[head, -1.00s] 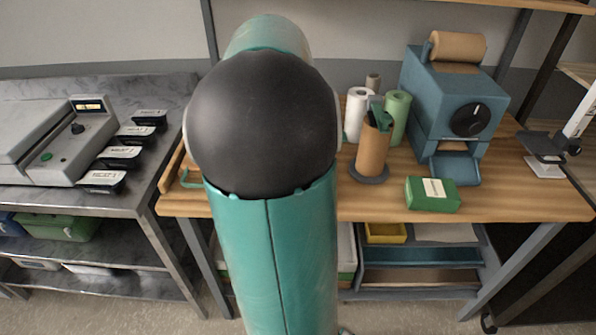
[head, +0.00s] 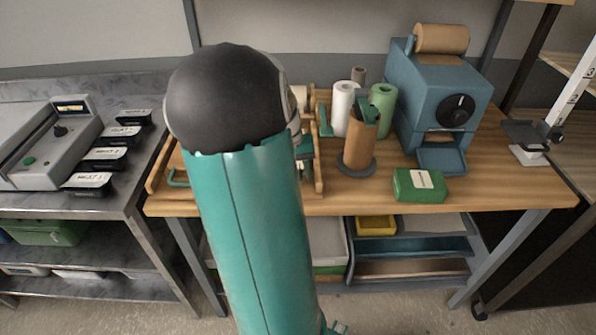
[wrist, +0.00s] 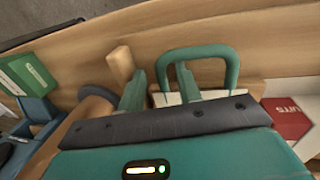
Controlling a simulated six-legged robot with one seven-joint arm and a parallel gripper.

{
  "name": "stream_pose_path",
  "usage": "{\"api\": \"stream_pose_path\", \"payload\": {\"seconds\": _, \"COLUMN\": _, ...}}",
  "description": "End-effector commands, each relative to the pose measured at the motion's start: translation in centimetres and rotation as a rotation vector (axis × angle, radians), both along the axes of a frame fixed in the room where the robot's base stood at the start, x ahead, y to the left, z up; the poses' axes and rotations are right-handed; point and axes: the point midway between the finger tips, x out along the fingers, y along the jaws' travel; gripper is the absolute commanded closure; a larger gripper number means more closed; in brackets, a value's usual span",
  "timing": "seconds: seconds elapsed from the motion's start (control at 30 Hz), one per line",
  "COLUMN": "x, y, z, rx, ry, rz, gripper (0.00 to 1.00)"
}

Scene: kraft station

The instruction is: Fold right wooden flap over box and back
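The box on the bench is mostly hidden behind my teal arm in the head view. An upright wooden piece, seemingly the right flap (head: 317,160), shows just right of the arm. A green handle (head: 325,121) stands by it. In the wrist view a teal loop handle (wrist: 204,50) stands before a wooden surface. My gripper (wrist: 160,88) is open, its two teal fingers apart. The loop's left leg appears between them, and the right finger overlaps the loop's opening. Contact cannot be told. A wooden peg (wrist: 121,63) stands beside the left finger.
Right of the box stand a brown cylinder (head: 359,145), a white roll (head: 343,108) and a green roll (head: 382,105). A green box (head: 419,185) and a blue dispenser (head: 436,95) are farther right. A metal table (head: 70,205) stands left. A red item (wrist: 288,116) shows in the wrist view.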

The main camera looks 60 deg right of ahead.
Motion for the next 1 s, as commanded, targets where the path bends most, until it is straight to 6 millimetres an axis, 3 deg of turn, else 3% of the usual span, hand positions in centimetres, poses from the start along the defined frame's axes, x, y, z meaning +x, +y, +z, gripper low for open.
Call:
{"api": "stream_pose_path", "payload": {"seconds": 0.23, "x": 0.0, "y": 0.0, "z": -0.1, "rx": 0.000, "ry": 0.000, "rz": 0.000, "gripper": 0.66}}
{"api": "stream_pose_path", "payload": {"seconds": 0.4, "x": 0.0, "y": 0.0, "z": -0.1, "rx": 0.000, "ry": 0.000, "rz": -0.001, "gripper": 0.99}}
{"api": "stream_pose_path", "payload": {"seconds": 1.0, "x": 0.4, "y": 0.2, "z": 0.9, "rx": -0.042, "ry": 0.082, "rz": 0.004, "gripper": 1.00}}
